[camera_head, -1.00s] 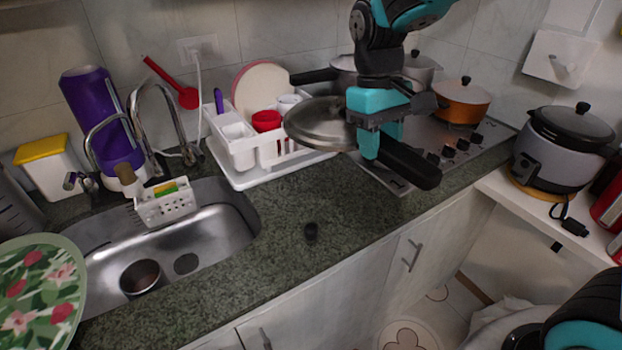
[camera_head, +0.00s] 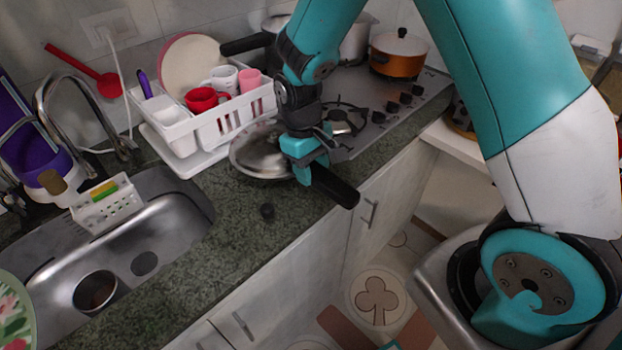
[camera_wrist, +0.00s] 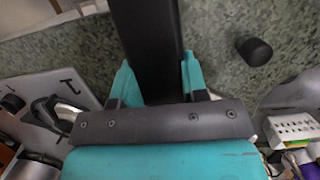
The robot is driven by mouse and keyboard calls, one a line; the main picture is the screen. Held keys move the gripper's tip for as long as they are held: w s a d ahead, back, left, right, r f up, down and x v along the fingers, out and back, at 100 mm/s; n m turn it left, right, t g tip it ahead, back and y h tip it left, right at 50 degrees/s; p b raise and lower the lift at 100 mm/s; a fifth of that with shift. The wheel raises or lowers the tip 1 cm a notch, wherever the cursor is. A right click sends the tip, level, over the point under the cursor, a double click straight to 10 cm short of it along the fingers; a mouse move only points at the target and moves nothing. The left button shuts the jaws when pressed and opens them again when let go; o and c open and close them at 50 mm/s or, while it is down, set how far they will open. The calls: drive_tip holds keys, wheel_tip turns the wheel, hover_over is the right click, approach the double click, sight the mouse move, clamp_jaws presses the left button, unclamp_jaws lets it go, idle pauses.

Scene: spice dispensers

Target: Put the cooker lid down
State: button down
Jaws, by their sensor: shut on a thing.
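The cooker lid (camera_head: 258,158) is a round, shiny metal disc with a long black handle (camera_head: 338,190). It lies roughly level over the counter between the dish rack and the stove. I cannot tell whether it touches the counter. My gripper (camera_head: 306,165) is shut on the handle from above. In the wrist view, the black handle (camera_wrist: 148,45) runs between the two teal fingers of my gripper (camera_wrist: 158,80). The lid's disc is partly hidden by my gripper in the head view.
A white dish rack (camera_head: 215,130) with cups stands behind the lid. The stove (camera_head: 385,110) bears pots, including an orange pot (camera_head: 398,54). The sink (camera_head: 165,215) is left. The front counter (camera_head: 235,245) is mostly clear.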

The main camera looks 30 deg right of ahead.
sight(312, 194)
drive_tip(key=shift+f, duration=2.1)
drive_tip(key=c, duration=0.6)
unclamp_jaws()
drive_tip(key=shift+c, duration=0.2)
drive_tip(key=r, duration=0.3)
drive_tip(key=w+r+b, duration=0.1)
drive_tip(key=r, duration=0.3)
drive_tip(key=w+r, duration=0.1)
drive_tip(key=r, duration=0.3)
drive_tip(key=shift+a+r+b, duration=0.15)
drive_tip(key=shift+a+b, duration=0.15)
drive_tip(key=shift+a, duration=0.05)
drive_tip(key=r, duration=0.1)
drive_tip(key=s+r, duration=0.1)
drive_tip(key=shift+s+a+r, duration=0.1)
drive_tip(key=shift+a+r, duration=0.2)
drive_tip(key=shift+a, duration=0.05)
drive_tip(key=s+a+r+n+t+y, duration=0.1)
drive_tip(key=s+a+r+y, duration=0.1)
drive_tip(key=s, duration=0.8)
drive_tip(key=s+a+r+n+t+y, duration=0.1)
drive_tip(key=s+a+r+n+y, duration=0.1)
drive_tip(key=s+a+r, duration=0.2)
drive_tip(key=s+r, duration=0.3)
drive_tip(key=s, duration=0.3)
drive_tip(key=shift+r+y, duration=0.2)
drive_tip(key=shift+y, duration=0.2)
drive_tip(key=shift+s+a, duration=0.1)
